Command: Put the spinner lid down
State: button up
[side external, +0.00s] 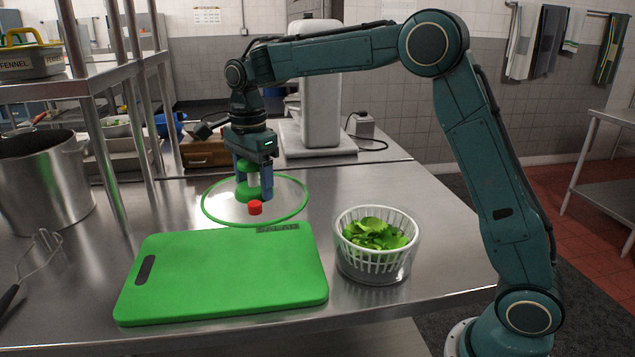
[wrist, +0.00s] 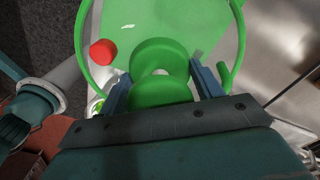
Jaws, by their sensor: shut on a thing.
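The spinner lid (side external: 207,215) is a clear disc with a green rim, a green and white knob in the middle and a red button (side external: 255,207). It is at or just above the steel table behind the cutting board; I cannot tell whether it touches. My gripper (side external: 254,190) points down and is shut on the lid's knob. In the wrist view the green knob (wrist: 160,62) sits between my blue fingers, with the red button at its upper left. The spinner bowl (side external: 375,262), clear with a white basket of green leaves, stands uncovered at the right.
A green cutting board (side external: 225,275) lies in front of the lid. A steel pot (side external: 42,185) and a whisk (side external: 38,250) are at the left. Shelf posts (side external: 100,150) rise at the left, and a white appliance (side external: 320,100) stands behind. The table between lid and appliance is clear.

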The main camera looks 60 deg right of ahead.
notch_tip(320, 180, down, 10)
jog(key=shift+f, duration=0.15)
jog(key=shift+f, duration=0.15)
jog(key=shift+f, duration=1.95)
jog(key=shift+f, duration=0.15)
jog(key=o, duration=1.3)
notch_tip(320, 180, up, 12)
jog(key=shift+r, duration=0.15)
